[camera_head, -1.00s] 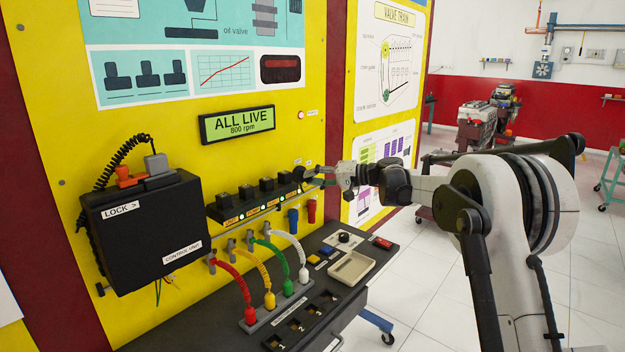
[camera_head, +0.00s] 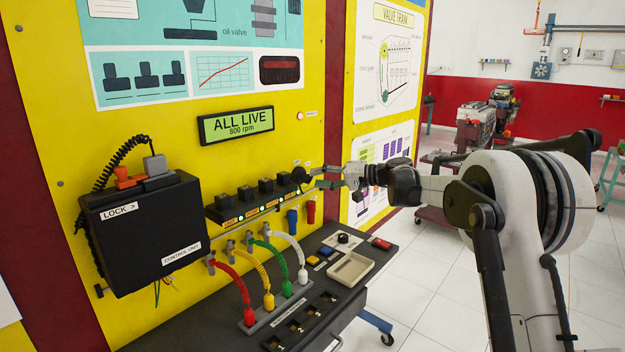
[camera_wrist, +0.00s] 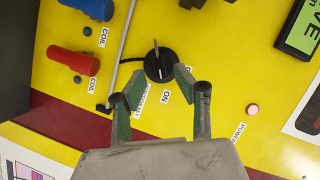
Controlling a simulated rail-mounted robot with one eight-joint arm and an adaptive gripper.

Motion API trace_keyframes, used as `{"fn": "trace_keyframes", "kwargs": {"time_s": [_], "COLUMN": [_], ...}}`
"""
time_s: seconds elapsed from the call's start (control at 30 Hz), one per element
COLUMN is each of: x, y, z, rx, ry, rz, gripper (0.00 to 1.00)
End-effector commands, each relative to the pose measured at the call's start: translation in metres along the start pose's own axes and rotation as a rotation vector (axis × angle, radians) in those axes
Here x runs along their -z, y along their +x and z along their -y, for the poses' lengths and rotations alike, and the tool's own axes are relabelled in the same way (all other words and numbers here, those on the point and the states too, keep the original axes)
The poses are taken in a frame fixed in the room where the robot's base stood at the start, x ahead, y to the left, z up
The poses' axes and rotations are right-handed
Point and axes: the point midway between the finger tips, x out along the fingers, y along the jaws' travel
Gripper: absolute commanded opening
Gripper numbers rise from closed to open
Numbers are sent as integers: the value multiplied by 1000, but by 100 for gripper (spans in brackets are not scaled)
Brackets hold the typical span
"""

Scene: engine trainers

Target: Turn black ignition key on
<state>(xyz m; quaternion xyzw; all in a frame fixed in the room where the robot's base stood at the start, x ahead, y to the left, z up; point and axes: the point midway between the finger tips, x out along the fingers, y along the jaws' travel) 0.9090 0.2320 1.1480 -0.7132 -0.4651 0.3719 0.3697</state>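The black ignition key (camera_head: 300,175) sits on the yellow panel at the right end of the coil row. In the wrist view the round black key (camera_wrist: 160,65) has a thin grip with a pale line near the top of the picture. An ON label (camera_wrist: 165,96) is beside it. My gripper (camera_head: 317,177) is just right of the key in the head view. In the wrist view my gripper (camera_wrist: 159,76) is open, its green-padded fingertips on either side of the key's near edge. I cannot tell whether they touch it.
The display (camera_head: 236,124) reads ALL LIVE, 800 rpm. A lit red power lamp (camera_head: 300,116) is above the key. Blue (camera_wrist: 90,8) and red (camera_wrist: 73,61) coil plugs and a thin rod (camera_wrist: 122,50) are left of the key. The control unit (camera_head: 140,235) is far left.

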Motion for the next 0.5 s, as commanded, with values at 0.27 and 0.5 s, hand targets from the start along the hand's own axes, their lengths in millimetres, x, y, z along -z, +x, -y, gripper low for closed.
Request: {"fn": "trace_keyframes", "kwargs": {"time_s": [0.27, 0.5], "x": [0, 0], "y": [-57, -86], "z": [0, 0], "rx": [-1, 0], "ry": [1, 1], "rz": [-2, 0], "gripper": [30, 30]}}
